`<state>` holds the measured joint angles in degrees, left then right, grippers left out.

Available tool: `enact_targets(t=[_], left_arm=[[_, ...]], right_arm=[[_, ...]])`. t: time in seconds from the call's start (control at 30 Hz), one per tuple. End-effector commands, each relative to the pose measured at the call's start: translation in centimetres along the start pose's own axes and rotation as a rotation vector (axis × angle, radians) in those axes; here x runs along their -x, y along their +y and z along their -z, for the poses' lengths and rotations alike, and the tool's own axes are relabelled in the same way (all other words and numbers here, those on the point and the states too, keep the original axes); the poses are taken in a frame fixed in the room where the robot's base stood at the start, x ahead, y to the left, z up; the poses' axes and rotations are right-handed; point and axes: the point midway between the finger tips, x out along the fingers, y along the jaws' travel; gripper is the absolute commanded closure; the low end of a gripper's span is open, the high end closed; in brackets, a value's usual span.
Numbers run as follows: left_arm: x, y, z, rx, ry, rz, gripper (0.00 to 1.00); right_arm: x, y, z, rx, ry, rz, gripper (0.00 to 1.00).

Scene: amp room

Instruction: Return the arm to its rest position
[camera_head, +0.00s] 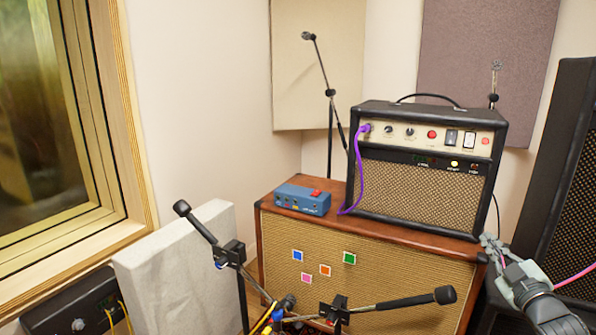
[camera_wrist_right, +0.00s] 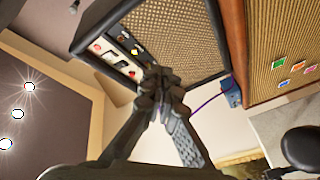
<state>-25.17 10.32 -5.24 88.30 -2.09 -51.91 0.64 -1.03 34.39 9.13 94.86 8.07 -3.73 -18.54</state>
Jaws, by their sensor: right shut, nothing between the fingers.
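My right arm comes in at the lower right of the head view. Its gripper (camera_head: 489,243) is beside the right edge of the wooden speaker cabinet (camera_head: 390,285), just below the small amplifier (camera_head: 415,190). In the right wrist view the gripper fingers (camera_wrist_right: 158,80) are together and empty, in front of the amplifier's control panel (camera_wrist_right: 113,58). I cannot tell whether the fingertips touch the amplifier. My left gripper is not seen in either view.
A blue box (camera_head: 302,200) with a red switch sits on the cabinet, left of the amplifier. A purple cable (camera_head: 357,180) hangs from the amplifier's panel. Microphone stands (camera_head: 237,253) are in front. A tall black speaker (camera_head: 562,180) stands at the right.

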Motion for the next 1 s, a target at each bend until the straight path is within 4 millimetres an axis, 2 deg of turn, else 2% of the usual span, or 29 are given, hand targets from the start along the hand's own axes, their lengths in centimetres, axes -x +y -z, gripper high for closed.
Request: enact_targets(t=[0.03,0.17,0.2,0.27,0.4,0.5,0.7,0.87,0.9,1.0], left_arm=[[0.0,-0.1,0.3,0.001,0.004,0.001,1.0],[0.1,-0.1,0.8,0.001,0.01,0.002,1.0],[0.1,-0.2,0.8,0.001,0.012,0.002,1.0],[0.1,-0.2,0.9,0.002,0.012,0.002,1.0],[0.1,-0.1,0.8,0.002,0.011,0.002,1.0],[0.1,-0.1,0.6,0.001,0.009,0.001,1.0],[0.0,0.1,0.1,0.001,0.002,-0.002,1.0],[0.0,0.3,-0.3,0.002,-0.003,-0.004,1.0],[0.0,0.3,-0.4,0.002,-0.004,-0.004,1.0],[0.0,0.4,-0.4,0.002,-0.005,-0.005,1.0]], right_arm=[[1.1,-2.7,-2.9,-0.005,-0.081,0.058,1.0],[4.9,-8.9,-9.9,-0.016,-0.291,0.189,1.0],[6.4,-10.6,-11.9,-0.016,-0.357,0.226,1.0],[9.0,-13.1,-14.9,-0.016,-0.456,0.278,1.0],[16.2,-17.8,-21.3,-0.002,-0.687,0.384,1.0],[21.5,-20.1,-25.0,0.018,-0.837,0.441,1.0],[30.9,-22.5,-29.7,0.065,-1.078,0.516,1.0],[37.8,-23.2,-32.2,0.113,-1.24,0.554,1.0],[38.3,-25.3,-31.4,0.069,-1.243,0.565,1.0],[39.6,-29.7,-29.6,-0.023,-1.251,0.591,1.0]])
